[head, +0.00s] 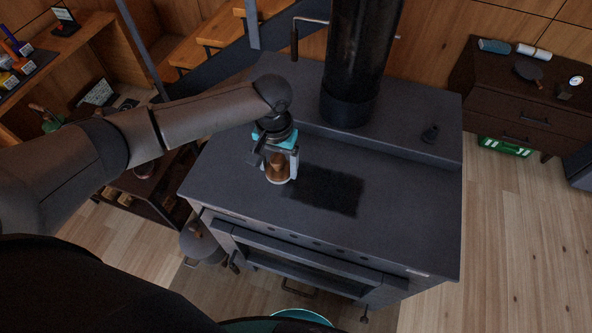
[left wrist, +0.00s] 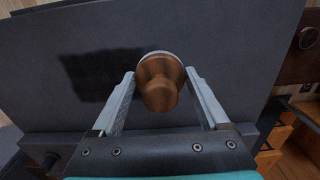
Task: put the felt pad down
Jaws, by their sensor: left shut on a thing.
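The felt pad (head: 277,180) has a copper-brown knob and a pale round base. My left gripper (head: 280,163) points down over the stove top and is shut on the pad. In the left wrist view, the knob of the felt pad (left wrist: 160,88) sits between the two fingers of my left gripper (left wrist: 160,82), with a pale rim showing behind it. The pad is at or just above the stove top (head: 400,205); I cannot tell whether it touches. My right gripper is not in view.
A dark, blackened patch (head: 325,190) lies on the stove top just right of the pad. A black flue pipe (head: 358,70) rises at the back. The right and front of the top are clear.

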